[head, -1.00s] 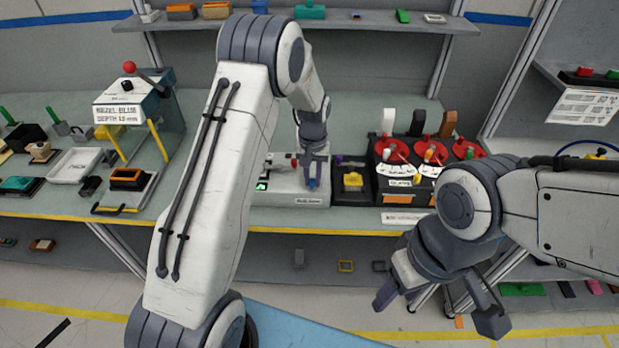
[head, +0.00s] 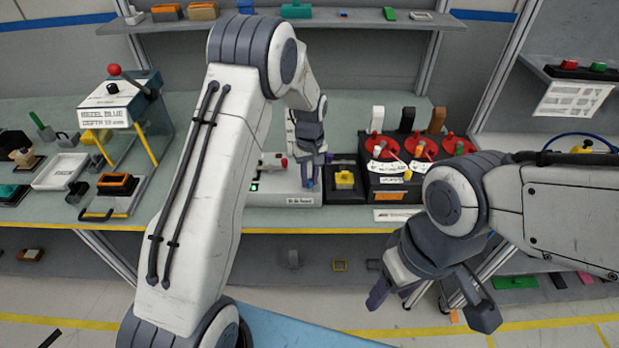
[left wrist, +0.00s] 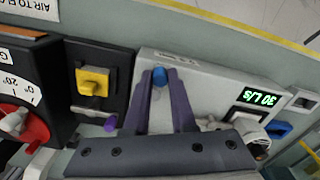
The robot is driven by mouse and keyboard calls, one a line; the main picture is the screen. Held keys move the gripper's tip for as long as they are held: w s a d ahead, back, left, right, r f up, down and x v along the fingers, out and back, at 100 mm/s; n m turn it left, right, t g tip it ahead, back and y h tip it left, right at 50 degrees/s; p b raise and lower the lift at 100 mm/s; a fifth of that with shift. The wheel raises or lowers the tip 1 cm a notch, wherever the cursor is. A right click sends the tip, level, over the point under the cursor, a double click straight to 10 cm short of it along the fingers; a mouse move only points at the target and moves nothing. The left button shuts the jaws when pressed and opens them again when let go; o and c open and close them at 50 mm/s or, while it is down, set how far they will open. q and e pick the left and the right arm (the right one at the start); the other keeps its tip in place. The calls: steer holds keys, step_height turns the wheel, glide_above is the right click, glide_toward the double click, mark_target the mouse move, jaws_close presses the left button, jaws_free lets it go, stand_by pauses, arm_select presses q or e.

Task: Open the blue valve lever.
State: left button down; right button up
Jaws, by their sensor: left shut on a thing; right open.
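The blue valve lever (left wrist: 160,76) shows as a small blue end between my left gripper's purple fingertips in the left wrist view. In the head view its blue tip (head: 310,183) shows at the front of a white module (head: 275,200), just under the fingers. My left gripper (head: 309,174) is shut on the lever; the fingers hide most of it. The module's green readout (left wrist: 262,97) appears upside down in the left wrist view and seems to read 30 L/s. My right gripper (head: 430,303) is open and empty, low in front of the bench.
Right of the white module stand a black box with a yellow knob (head: 344,179) and a black panel with red dials (head: 420,147). A blue-and-white press (head: 125,107) stands at the left. My right gripper hangs over clear floor.

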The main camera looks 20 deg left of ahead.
mark_target(310, 180)
arm_select(q)
steer(key=shift+w+r, duration=0.1)
steer(key=c, duration=0.7)
jaws_free()
steer(key=shift+c, duration=0.2)
step_height(310, 180, up, 10)
steer(key=b, duration=0.2)
steer(key=shift+r+b, duration=0.2)
steer(key=shift+b, duration=0.1)
